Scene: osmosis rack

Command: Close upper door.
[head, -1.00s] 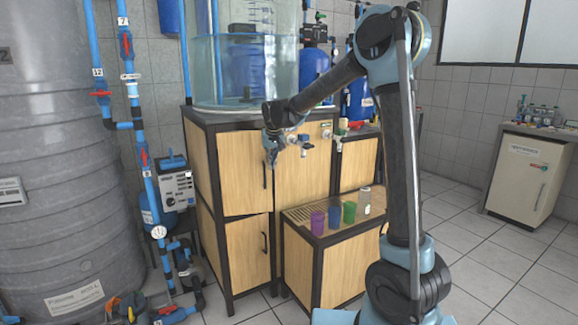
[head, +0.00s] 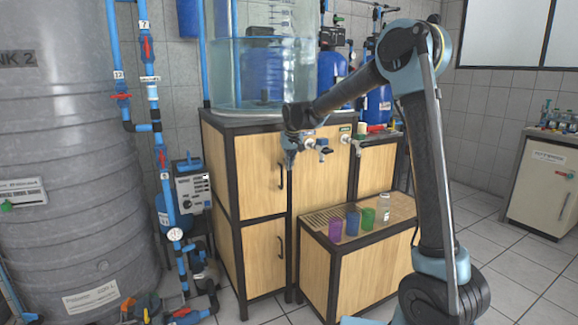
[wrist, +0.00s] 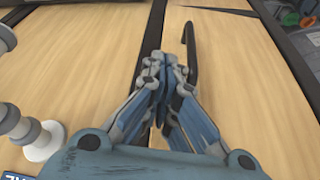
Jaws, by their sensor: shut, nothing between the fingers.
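The upper door (head: 259,172) is a light wood panel with a dark vertical handle (head: 281,176), on the left part of the cabinet. It looks flush, or nearly flush, with the dark frame. In the wrist view the door (wrist: 235,70) is on the right, with its black handle (wrist: 190,50) beside my gripper. My gripper (wrist: 164,68) is shut and empty, with its fingertips near the dark post (wrist: 152,35) at the door's edge. I cannot tell whether they touch it. In the head view my gripper (head: 290,158) is in front of the cabinet, right of the handle.
The lower door (head: 263,258) looks shut. A clear water tank (head: 265,75) stands on the cabinet. Taps (head: 320,146) stick out close to my gripper. Purple (head: 335,228), blue and green cups stand on the low bench (head: 330,245). Pipes and a grey tank (head: 75,170) are at left.

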